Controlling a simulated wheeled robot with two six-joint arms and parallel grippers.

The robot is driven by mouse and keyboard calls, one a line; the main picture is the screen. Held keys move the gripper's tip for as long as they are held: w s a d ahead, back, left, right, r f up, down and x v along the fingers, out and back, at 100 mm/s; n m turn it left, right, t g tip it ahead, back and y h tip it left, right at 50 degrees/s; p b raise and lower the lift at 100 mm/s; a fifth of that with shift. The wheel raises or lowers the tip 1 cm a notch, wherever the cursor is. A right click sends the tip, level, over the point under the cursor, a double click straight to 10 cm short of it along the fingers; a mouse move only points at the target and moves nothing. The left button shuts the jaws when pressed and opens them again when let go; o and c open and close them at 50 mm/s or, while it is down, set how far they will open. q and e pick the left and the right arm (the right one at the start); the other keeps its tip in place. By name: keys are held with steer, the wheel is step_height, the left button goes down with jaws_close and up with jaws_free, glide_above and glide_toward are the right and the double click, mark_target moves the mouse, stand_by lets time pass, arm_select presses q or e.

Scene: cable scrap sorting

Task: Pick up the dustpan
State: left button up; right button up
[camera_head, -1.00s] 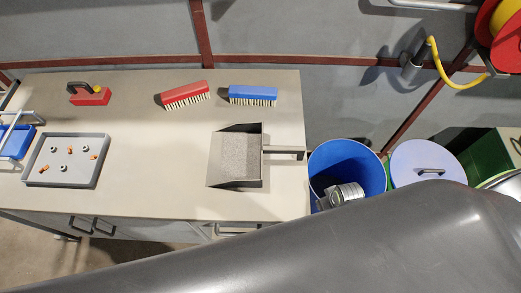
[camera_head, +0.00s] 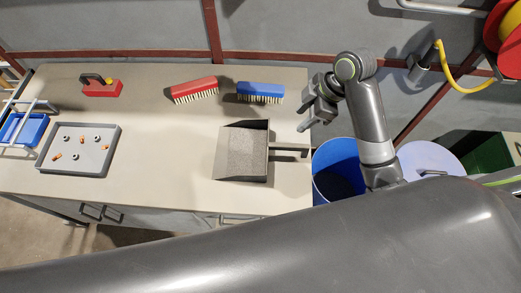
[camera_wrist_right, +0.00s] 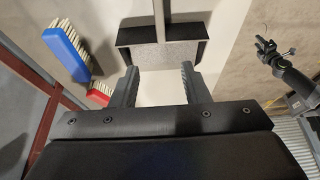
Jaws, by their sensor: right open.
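The dustpan (camera_head: 242,152) is a dark grey pan with a speckled grey floor. It lies flat on the table, its handle (camera_head: 290,148) pointing right towards the table's right edge. My right gripper (camera_head: 314,124) is open and empty, above and just beyond the handle's end, apart from it. In the right wrist view the dustpan (camera_wrist_right: 170,52) shows past the open fingers (camera_wrist_right: 158,86), with its handle (camera_wrist_right: 158,18) running up out of the picture. My left gripper (camera_wrist_right: 266,48) appears small at the right of that view. Its jaws are too small to judge.
A red brush (camera_head: 193,90) and a blue brush (camera_head: 260,92) lie behind the dustpan. A grey tray (camera_head: 115,150) with small parts and a red block with a dark handle (camera_head: 102,90) are further left. A blue bin (camera_head: 325,165) stands off the table's right edge.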

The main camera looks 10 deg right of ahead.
steer(key=p, duration=0.2)
glide_above(277, 144)
steer(key=d, duration=0.2)
steer(key=f, duration=0.9)
steer(key=shift+s+f, duration=0.25)
steer(key=shift+f, duration=0.1)
steer(key=x, duration=0.2)
steer(key=p+x, duration=0.1)
steer(key=x, duration=0.1)
steer(key=shift+s+d+f, duration=0.1)
steer(key=shift+s, duration=0.05)
steer(key=shift+a+f, duration=0.25)
steer(key=shift+f, duration=0.4)
jaws_close()
